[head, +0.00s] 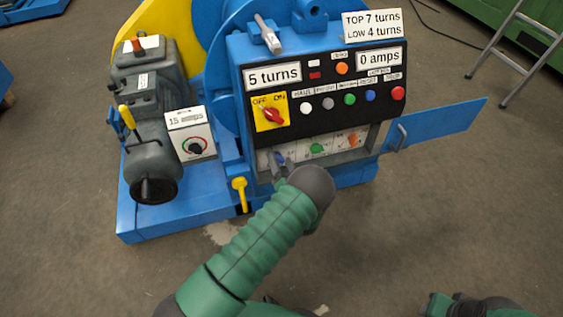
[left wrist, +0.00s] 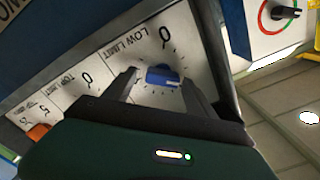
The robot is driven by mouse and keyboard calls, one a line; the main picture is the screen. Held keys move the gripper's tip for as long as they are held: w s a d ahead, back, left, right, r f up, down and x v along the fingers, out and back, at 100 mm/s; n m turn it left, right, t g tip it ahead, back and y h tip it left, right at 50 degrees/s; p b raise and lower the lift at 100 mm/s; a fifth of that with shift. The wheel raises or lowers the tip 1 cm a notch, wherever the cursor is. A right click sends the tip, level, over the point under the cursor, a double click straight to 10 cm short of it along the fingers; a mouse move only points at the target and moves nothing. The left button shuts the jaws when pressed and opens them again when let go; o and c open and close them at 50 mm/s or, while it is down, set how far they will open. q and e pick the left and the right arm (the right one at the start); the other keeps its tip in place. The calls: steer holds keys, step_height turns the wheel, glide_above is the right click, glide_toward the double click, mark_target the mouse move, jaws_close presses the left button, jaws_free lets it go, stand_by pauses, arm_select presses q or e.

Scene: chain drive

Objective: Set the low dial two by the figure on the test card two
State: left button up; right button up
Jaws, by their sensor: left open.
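The test card (head: 372,25) on top of the cabinet reads TOP 7 turns, LOW 4 turns. The low dial (left wrist: 163,76) is a blue knob with a white mark, on a white plate labelled LOW LIMIT with a 0 beside its scale. My left gripper (left wrist: 160,82) is open, its fingers on either side of the blue knob; contact cannot be told. In the head view my left gripper (head: 278,160) reaches the left of the recessed dial row and partly hides the blue dial. A green dial (head: 317,148) sits to its right. No right gripper jaws show.
An orange dial (head: 353,140) is at the row's right end. Above are a red switch (head: 271,115), several buttons and a display (head: 273,76) reading 5 turns. An open blue door (head: 440,125) juts right. A yellow-handled lever (head: 240,193) hangs left of the arm.

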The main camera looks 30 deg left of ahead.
arm_select(q)
steer(key=p+v, duration=0.5)
steer(key=v, duration=1.2)
steer(key=shift+a, duration=0.1)
